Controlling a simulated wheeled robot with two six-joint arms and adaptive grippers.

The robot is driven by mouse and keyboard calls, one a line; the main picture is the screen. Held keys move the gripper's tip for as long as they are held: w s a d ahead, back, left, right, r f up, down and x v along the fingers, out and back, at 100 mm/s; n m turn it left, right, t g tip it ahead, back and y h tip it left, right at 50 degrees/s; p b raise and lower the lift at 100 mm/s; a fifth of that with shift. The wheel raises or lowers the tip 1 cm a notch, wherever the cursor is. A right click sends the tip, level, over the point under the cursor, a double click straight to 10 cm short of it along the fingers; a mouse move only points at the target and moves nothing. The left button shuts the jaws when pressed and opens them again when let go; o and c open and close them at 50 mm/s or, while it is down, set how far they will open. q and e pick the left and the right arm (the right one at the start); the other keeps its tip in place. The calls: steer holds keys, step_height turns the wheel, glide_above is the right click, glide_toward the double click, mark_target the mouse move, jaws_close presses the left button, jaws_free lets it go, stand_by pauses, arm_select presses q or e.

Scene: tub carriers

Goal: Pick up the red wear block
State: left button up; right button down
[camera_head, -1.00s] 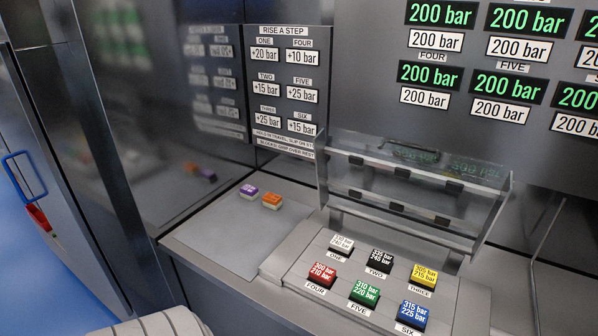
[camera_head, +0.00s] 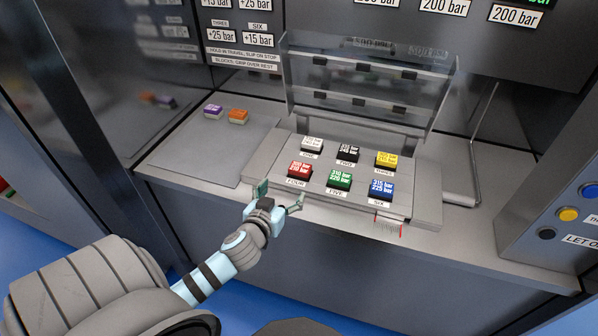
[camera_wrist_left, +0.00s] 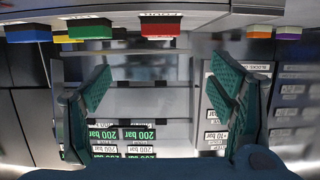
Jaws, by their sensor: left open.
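The red wear block (camera_head: 299,170) sits at the FOUR place, front left of the sloped grey panel (camera_head: 262,170). It also shows at the top of the left wrist view (camera_wrist_left: 160,26), a little right of centre. My left gripper (camera_head: 278,196) is open and empty, in front of the panel's near left edge and just short of the red block. Its two green fingers (camera_wrist_left: 166,90) stand wide apart in the left wrist view, with the red block beyond them. My right gripper is not in view.
White (camera_head: 312,146), black (camera_head: 348,153), yellow (camera_head: 386,159), green (camera_head: 339,179) and blue (camera_head: 381,188) blocks stand near the red one. A raised clear cover (camera_head: 365,85) stands behind them. Purple (camera_head: 213,111) and orange (camera_head: 238,116) blocks lie left on open counter (camera_head: 200,145).

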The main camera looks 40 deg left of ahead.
mark_target(300, 168)
arm_select(q)
steer(key=x, duration=1.4)
steer(key=shift+f+b, duration=0.1)
steer(key=shift+b, duration=0.2)
steer(key=c, duration=1.3)
